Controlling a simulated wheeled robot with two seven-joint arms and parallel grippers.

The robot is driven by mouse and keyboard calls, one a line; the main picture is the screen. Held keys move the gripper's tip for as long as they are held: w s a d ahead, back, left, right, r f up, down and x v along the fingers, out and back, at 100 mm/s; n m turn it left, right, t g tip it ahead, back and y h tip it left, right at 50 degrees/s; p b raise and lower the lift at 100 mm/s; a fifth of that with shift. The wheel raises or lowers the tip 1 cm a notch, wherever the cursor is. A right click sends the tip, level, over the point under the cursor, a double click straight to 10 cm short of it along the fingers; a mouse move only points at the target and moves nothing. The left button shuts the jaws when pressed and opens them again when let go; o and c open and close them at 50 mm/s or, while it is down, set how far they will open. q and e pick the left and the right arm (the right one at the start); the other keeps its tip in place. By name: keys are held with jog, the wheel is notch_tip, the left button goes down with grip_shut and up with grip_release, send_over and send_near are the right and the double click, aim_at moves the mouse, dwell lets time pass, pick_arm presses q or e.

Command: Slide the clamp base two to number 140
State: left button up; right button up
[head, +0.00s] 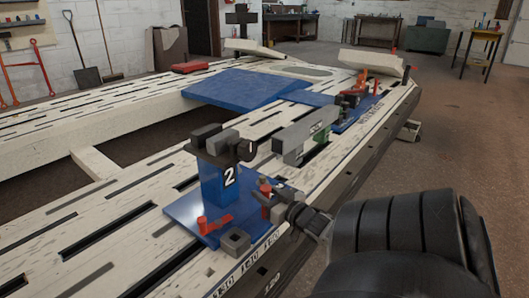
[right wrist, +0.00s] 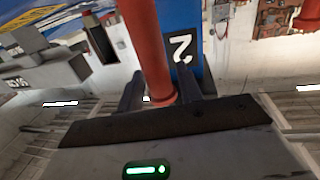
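Clamp base two is a blue plate (head: 185,212) with a blue post (head: 218,188) marked with a white 2 and a dark clamp head (head: 222,145) on top. It stands on the pale slotted bench rail. My right gripper (head: 283,208) is at the plate's right side, close to its red and grey fittings. In the right wrist view, a red bar (right wrist: 148,45) passes between the two spread fingers (right wrist: 160,92), with a gap at its left. The 2 shows behind it. Black markings (head: 235,278) run along the rail's front edge; 140 is not readable. My left gripper is out of view.
A grey beam (head: 305,135) lies beyond the base along the rail. Farther off is another blue base with red and orange fittings (head: 358,92). A large blue plate (head: 240,88) spans the frame. An open gap lies between the rails at left.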

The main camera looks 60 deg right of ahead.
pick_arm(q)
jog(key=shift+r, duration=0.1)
pick_arm(e)
jog(key=shift+s+a, duration=0.1)
jog(key=shift+s+a+p, duration=0.1)
jog(key=shift+s+p, duration=0.2)
jog(key=p+v, duration=0.1)
jog(key=v, duration=0.2)
jog(key=shift+r, duration=0.1)
jog(key=shift+p+v, duration=0.65)
jog(key=shift+v, duration=0.35)
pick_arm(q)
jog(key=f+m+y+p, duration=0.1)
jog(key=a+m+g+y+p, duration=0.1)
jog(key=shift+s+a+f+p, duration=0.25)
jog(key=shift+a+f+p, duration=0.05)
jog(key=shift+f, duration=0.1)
pick_arm(e)
jog(key=v, duration=1)
